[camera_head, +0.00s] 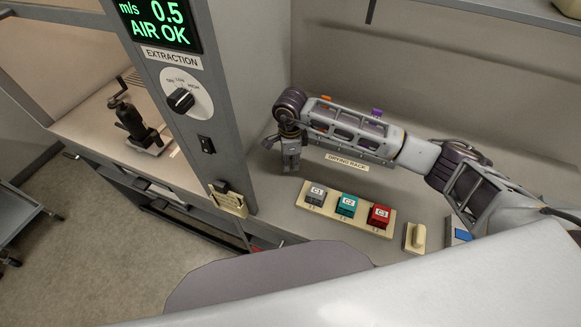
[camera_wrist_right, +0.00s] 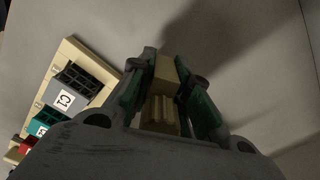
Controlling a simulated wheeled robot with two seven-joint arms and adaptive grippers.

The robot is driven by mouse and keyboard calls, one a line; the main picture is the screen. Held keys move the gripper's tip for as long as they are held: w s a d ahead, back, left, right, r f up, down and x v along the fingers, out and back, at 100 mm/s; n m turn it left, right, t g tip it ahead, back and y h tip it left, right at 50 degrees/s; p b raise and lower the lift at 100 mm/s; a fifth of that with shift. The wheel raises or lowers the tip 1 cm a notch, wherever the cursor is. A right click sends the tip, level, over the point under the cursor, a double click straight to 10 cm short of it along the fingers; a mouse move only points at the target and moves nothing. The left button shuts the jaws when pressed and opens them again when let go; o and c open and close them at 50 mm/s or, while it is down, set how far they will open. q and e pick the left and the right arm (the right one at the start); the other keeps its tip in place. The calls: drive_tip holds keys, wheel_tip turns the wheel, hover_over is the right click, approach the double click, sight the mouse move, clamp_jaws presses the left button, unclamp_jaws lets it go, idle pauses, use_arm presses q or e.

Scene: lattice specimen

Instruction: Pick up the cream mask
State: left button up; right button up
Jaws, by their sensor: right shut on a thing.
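My right gripper (camera_head: 290,165) points down over the pale bench, to the upper left of the C1 block in the head view. In the right wrist view my right gripper (camera_wrist_right: 175,90) is shut on a cream ribbed piece, which I take to be the cream mask (camera_wrist_right: 161,112). The green-lined fingers stand on both sides of it. In the head view the mask is hidden or too small to make out at the fingertips. I cannot tell whether it touches the bench. My left gripper is not in view.
A cream rack (camera_head: 331,218) holds grey C1 (camera_head: 313,196), teal C2 (camera_head: 347,205) and red C3 (camera_head: 380,215) blocks. Right of it stands a cream block (camera_head: 415,237). A control column (camera_head: 190,110) rises at left. Bare bench lies around the gripper.

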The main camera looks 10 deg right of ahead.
drive_tip(key=shift+r+b, duration=0.5)
drive_tip(key=shift+r, duration=2.45)
drive_tip(key=shift+n, duration=0.3)
